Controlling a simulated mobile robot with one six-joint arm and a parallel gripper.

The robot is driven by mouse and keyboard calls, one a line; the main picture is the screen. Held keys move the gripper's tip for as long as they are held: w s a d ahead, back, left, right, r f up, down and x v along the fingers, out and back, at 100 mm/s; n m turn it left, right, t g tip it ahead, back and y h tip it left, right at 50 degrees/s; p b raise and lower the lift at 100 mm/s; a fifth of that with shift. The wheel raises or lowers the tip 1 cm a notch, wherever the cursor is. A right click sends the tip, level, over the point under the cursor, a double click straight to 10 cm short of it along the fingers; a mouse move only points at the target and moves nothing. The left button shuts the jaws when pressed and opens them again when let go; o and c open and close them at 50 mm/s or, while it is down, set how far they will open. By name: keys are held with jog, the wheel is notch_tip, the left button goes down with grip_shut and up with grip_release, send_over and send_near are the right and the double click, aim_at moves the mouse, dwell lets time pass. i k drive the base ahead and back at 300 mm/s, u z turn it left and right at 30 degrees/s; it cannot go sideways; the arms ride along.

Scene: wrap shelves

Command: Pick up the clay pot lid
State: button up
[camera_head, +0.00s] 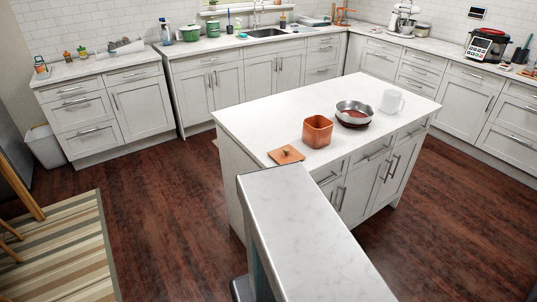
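The clay pot lid (286,154) is a flat, square, orange-brown piece with a small knob on top. It lies at the near left corner of the white island top (245,118), with its knob up. An open, square, orange-brown clay pot (317,131) stands upright on the island behind it and to its right, apart from the lid. My gripper is not in view.
A metal pan (354,109) and a white mug (392,101) stand farther right on the island. A long pale block (310,235) with a marbled top fills the near foreground; I cannot tell whether it is mine. Dark wooden floor is clear left of the island.

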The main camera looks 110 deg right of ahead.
aim_at(286, 153)
jog(key=u, duration=0.35)
jog(key=k, duration=0.15)
jog(key=z, duration=2.85)
jog(key=i, duration=0.55)
jog(key=z, duration=0.05)
jog(key=k, duration=0.35)
